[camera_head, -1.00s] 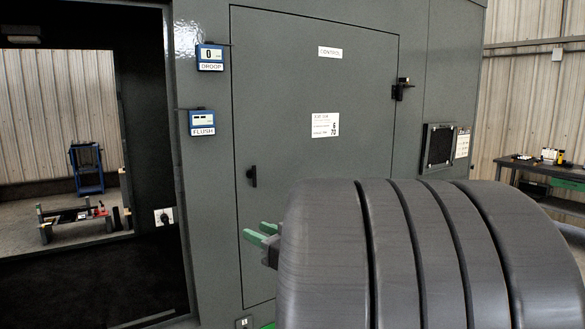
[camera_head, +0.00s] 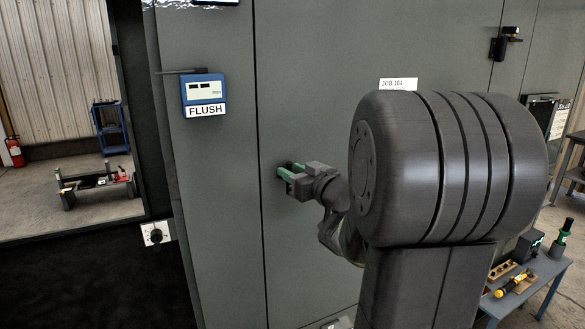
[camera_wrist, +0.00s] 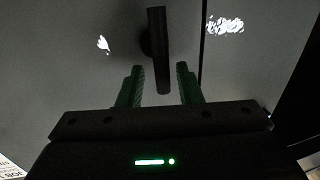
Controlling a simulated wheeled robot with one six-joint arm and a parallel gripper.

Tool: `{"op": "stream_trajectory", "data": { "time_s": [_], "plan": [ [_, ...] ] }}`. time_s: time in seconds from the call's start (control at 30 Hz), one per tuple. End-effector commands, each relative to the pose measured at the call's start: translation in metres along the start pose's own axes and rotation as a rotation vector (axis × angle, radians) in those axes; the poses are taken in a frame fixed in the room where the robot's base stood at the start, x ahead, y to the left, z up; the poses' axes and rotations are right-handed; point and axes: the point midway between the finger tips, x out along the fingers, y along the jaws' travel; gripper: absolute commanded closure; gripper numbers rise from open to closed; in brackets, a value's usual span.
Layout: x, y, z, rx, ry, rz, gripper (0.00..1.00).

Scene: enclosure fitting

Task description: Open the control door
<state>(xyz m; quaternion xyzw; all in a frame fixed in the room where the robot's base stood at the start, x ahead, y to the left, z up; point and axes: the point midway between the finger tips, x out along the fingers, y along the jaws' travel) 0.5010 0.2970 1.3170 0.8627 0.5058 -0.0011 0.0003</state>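The control door (camera_head: 310,70) is the large grey panel right of the vertical seam in the head view, and it looks shut and flush. Its dark lever handle (camera_wrist: 158,42) shows in the wrist view, near the door's seam; in the head view it is mostly hidden behind my gripper. My gripper (camera_head: 284,172) is at the handle, with its green fingers pointing at the door. In the wrist view my gripper (camera_wrist: 160,84) is open, with one finger on each side of the handle's free end. I see gaps beside the handle, and no clear contact.
The blue FLUSH meter (camera_head: 204,90) sits on the frame left of the door. A dark opening lies further left, with a rotary switch (camera_head: 155,233) at its edge. A dark latch (camera_head: 505,42) is at the upper right. A tool table (camera_head: 535,275) stands at the lower right.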

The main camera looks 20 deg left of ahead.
Motion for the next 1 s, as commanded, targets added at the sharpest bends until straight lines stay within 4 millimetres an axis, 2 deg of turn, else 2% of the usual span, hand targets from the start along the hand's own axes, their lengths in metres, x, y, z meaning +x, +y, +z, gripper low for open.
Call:
{"op": "stream_trajectory", "data": {
  "time_s": [0.2,0.47,0.5,0.67,1.0],
  "plan": [
    [0.017,0.0,0.0,0.001,0.0,0.0,0.68],
    [0.018,0.0,0.0,0.001,0.0,0.0,0.68],
    [0.018,0.0,0.0,0.001,0.0,0.0,0.7],
    [0.018,0.0,0.0,0.001,0.0,0.0,1.0],
    [0.023,-0.003,0.001,0.015,0.003,-0.002,1.0]
  ]
}}
